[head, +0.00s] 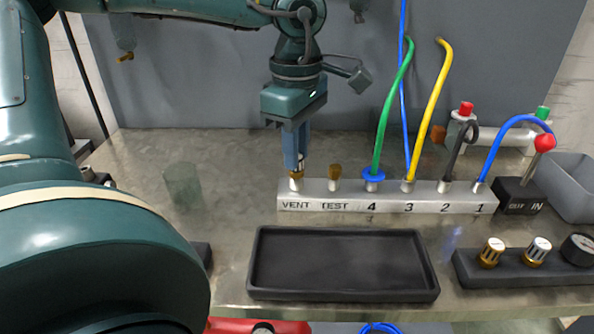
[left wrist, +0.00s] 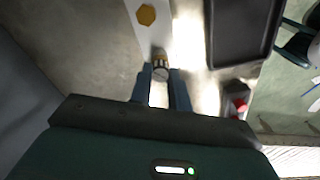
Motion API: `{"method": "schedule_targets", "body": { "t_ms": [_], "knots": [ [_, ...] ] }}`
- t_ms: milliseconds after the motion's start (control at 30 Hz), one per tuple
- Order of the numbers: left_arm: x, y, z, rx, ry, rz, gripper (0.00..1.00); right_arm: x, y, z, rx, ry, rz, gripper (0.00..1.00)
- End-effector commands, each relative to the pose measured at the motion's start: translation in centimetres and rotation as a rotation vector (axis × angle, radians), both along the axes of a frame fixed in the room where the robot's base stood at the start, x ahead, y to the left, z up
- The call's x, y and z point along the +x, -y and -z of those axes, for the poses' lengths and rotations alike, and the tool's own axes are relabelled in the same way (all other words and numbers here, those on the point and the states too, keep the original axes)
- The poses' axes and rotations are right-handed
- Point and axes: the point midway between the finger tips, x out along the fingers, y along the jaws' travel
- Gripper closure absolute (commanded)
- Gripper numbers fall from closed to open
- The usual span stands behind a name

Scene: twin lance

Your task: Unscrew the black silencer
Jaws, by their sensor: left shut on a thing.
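A small fitting with brass and pale parts and dark marks (head: 296,175) stands upright in the VENT port of the metal manifold (head: 400,204). My left gripper (head: 298,166) points down over it, with its blue fingers shut on it. The left wrist view shows the fitting (left wrist: 160,70) between the two fingertips (left wrist: 161,74). The fingers hide much of it, so I cannot tell whether it is the black silencer. A brass plug (head: 335,171) sits in the TEST port beside it. My right gripper is not in view.
An empty black tray (head: 342,293) lies in front of the manifold. Green, yellow, black and blue hoses rise from ports 4 to 1. A black rack (head: 520,270) at right holds two brass-and-silver fittings and a gauge. The bench left of VENT has a greenish clear cup (head: 183,186).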

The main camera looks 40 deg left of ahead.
Motion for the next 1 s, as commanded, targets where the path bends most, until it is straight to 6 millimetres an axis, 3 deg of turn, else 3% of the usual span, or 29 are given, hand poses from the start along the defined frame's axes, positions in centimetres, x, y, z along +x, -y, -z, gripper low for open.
{"method": "schedule_targets", "body": {
  "t_ms": [100, 600, 800, 1000],
  "knots": [
    [0.1, 0.0, 0.4, 0.005, 0.006, -0.220, 1.00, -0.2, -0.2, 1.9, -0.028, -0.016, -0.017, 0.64],
    [0.0, 0.0, 0.2, 0.005, 0.005, -1.184, 1.00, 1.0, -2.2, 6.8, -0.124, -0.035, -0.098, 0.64],
    [0.0, 0.0, 0.1, 0.004, 0.006, -1.581, 1.00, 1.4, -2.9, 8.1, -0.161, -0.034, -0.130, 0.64],
    [0.0, 0.0, -0.1, 0.001, 0.000, -1.900, 1.00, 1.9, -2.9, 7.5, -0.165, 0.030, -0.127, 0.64]
  ]
}}
